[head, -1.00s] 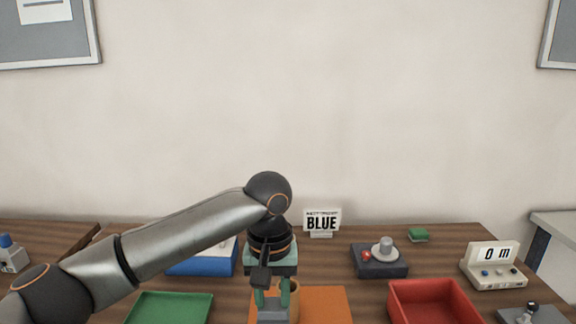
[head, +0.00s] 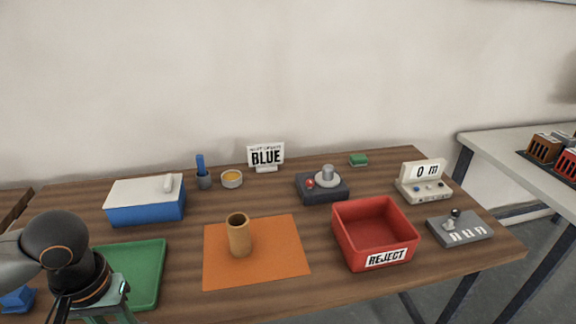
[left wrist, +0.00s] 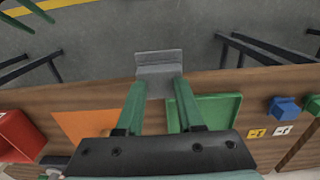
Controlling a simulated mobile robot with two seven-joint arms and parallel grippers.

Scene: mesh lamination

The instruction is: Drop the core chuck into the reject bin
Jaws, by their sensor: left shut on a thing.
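My left gripper (left wrist: 159,88) is shut on a grey, flat-topped piece, which I take to be the core chuck (left wrist: 160,64). The chuck sits between the green fingertips in the left wrist view, held above the floor side of the table's front edge. In the head view my left wrist is at the lower left beside the green tray (head: 148,270), and the fingers and chuck are cut off below the frame. The red reject bin (head: 345,237) stands on the right of the table, open and empty, with a REJECT label. My right gripper is in no view.
A tan tube (head: 239,238) stands upright on the orange mat (head: 285,262) between my left arm and the bin. A dark box with a knob (head: 322,190) is behind the bin, and a grey lever panel (head: 460,230) is to its right.

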